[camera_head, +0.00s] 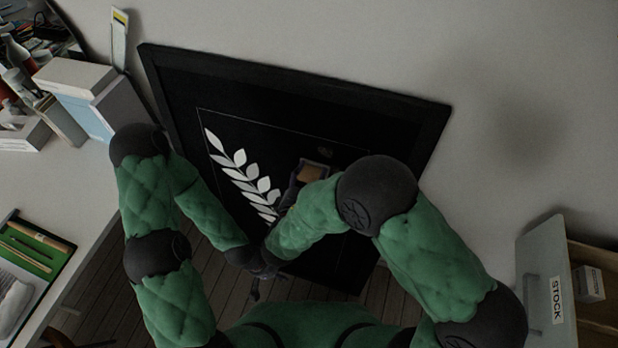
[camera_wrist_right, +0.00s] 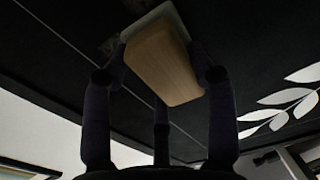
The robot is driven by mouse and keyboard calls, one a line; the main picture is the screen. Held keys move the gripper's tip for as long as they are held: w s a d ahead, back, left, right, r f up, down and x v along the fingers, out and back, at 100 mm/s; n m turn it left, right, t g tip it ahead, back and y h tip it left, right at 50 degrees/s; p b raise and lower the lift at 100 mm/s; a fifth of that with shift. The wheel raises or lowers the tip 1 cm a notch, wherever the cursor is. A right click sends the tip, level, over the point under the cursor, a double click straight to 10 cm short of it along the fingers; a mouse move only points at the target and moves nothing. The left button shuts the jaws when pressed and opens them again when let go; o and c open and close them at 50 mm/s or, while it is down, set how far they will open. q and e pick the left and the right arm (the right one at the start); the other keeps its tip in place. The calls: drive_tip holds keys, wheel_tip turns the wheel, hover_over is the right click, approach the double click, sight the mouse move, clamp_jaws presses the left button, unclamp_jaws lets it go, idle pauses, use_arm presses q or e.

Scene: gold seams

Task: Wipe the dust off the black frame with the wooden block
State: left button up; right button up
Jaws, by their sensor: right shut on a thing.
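The large black frame (camera_head: 290,88) leans against the pale wall, with a white leaf branch (camera_head: 240,172) on its dark panel. My right gripper (camera_head: 312,172) is in front of the panel, right of the leaves. It is shut on the wooden block (camera_head: 310,174). In the right wrist view the block (camera_wrist_right: 166,62) sits between the fingers, with a pale layer on its far side close to or against the panel. A faint grey dust patch (camera_head: 325,153) shows just above the block. My left gripper (camera_head: 257,286) hangs low near the frame's bottom; its fingers are too dark to read.
On the left, a desk holds boxes (camera_head: 85,90), bottles and a green tray (camera_head: 35,250). At the lower right stands an open drawer or bin labelled STOCK (camera_head: 545,285) with a small box inside. Wooden floor shows below the frame.

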drive_tip(key=shift+b+x, duration=0.65)
drive_tip(key=shift+x, duration=0.35)
idle(0.8)
